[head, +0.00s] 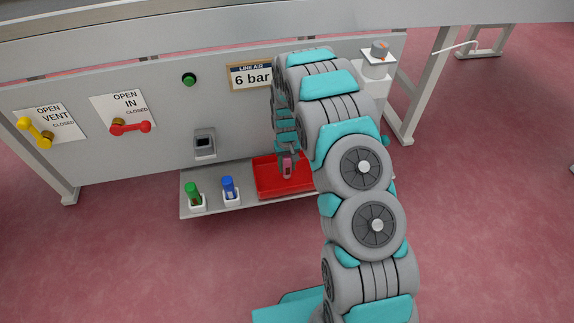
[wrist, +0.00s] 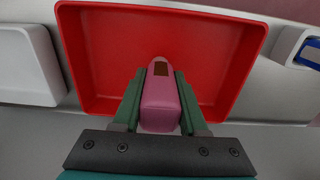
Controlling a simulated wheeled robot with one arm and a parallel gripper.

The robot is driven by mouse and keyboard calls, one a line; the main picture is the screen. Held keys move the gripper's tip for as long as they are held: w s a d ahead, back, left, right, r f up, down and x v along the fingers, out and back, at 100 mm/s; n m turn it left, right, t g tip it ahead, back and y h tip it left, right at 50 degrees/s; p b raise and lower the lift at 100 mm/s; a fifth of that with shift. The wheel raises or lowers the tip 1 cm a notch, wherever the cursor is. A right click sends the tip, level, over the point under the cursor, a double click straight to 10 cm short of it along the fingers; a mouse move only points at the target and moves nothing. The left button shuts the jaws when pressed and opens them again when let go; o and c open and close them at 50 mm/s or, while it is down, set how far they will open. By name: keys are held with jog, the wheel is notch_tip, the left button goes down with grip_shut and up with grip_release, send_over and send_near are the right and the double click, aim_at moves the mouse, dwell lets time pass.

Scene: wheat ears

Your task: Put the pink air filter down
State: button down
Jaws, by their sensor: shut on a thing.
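The pink air filter (wrist: 162,105) is between the fingers of my gripper (wrist: 160,100), which is shut on it. In the wrist view it points into the red tray (wrist: 83,60), with a brown patch near its far end. In the head view the pink filter (head: 287,168) is over the red tray (head: 268,190), and my gripper (head: 287,158) is above it. I cannot tell whether the filter touches the tray floor. My arm hides the right part of the tray in the head view. No other thing shows in the tray.
A green filter (head: 193,192) and a blue filter (head: 228,187) stand in white holders on the grey shelf (head: 212,206), left of the tray. The panel behind carries a yellow handle (head: 36,132), a red handle (head: 130,128) and a "6 bar" sign (head: 251,76).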

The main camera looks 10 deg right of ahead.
jog(key=shift+c, duration=2.2)
grip_release()
